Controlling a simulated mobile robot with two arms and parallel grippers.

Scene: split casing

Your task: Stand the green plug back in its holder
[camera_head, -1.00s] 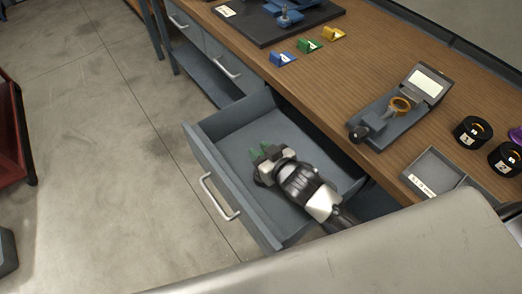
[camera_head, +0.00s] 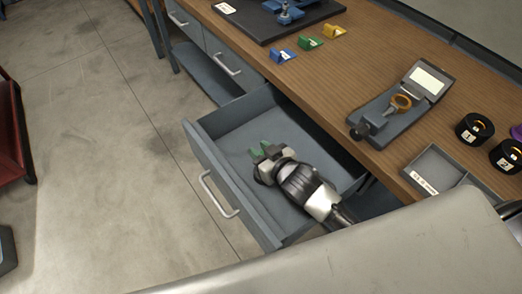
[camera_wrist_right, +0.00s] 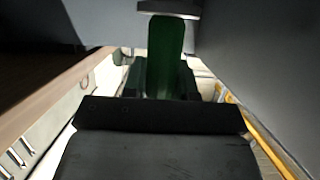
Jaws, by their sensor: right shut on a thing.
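My right gripper (camera_head: 263,160) is inside the open drawer (camera_head: 227,137), shut on the green plug (camera_head: 265,147). Two green bits of the plug show past the jaws. In the right wrist view the plug (camera_wrist_right: 166,58) stands up as a dark green piece just beyond the black gripper parts. A small green labelled block (camera_head: 309,44) sits on the wooden bench between a blue one (camera_head: 282,57) and a yellow one (camera_head: 335,32). I cannot tell from here whether it is the holder. My left gripper is not in view.
The bench edge (camera_head: 345,148) runs along the drawer's right side. On the bench are a grey device with an orange ring (camera_head: 401,102), black round pots (camera_head: 474,129) and a grey tray (camera_head: 432,172). The rest of the drawer floor looks empty.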

